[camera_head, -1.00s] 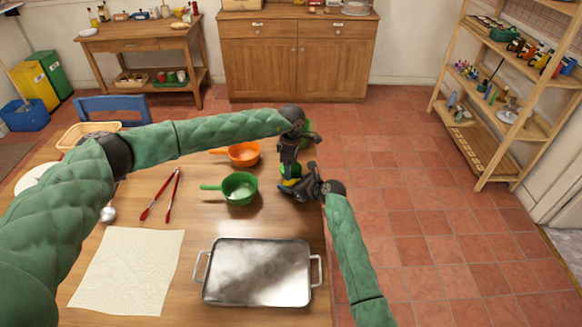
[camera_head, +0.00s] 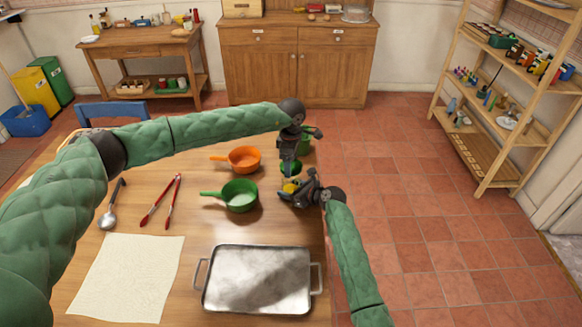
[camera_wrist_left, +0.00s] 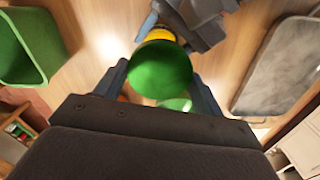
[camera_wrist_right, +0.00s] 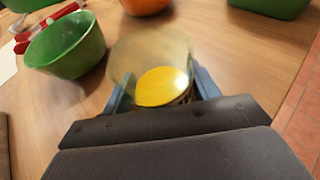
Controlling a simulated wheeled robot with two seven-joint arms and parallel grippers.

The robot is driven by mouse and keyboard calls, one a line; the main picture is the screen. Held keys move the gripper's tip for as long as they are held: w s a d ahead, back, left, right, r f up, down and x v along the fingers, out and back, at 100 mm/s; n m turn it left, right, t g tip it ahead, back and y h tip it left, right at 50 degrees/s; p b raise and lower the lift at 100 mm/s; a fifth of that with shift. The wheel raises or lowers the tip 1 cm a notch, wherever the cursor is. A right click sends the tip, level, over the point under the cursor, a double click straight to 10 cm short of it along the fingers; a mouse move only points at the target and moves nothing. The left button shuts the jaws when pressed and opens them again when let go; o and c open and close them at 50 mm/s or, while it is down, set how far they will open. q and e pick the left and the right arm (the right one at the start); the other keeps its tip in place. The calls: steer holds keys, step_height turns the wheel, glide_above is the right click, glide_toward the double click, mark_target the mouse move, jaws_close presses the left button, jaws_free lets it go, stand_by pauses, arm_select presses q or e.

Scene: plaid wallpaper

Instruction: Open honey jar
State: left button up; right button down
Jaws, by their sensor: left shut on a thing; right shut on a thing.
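The honey jar is clear glass with yellow honey (camera_wrist_right: 162,86) inside. Its top looks uncovered in the right wrist view. My right gripper (camera_head: 290,192) is shut around the jar (camera_head: 289,186) at the table's right side. My left gripper (camera_head: 290,164) is shut on the round green lid (camera_wrist_left: 160,70) and holds it above the jar. In the head view the lid (camera_head: 291,168) and jar look apart. In the left wrist view the lid covers most of the jar, with a yellow edge (camera_wrist_left: 160,34) showing beyond it.
A green container (camera_head: 306,143) is behind my left gripper. A metal tray (camera_head: 258,279) lies in front. Red tongs (camera_head: 163,200), a ladle (camera_head: 110,208) and a cloth (camera_head: 125,277) lie further left.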

steer(key=shift+c, duration=1.6)
jaws_free()
arm_select(q)
step_height(320, 180, down, 2)
steer(key=shift+f+b, duration=0.1)
steer(key=shift+b, duration=1)
arm_select(e)
step_height(320, 180, up, 4)
steer(key=r, duration=0.1)
glide_above(315, 210)
steer(key=shift+f, duration=0.25)
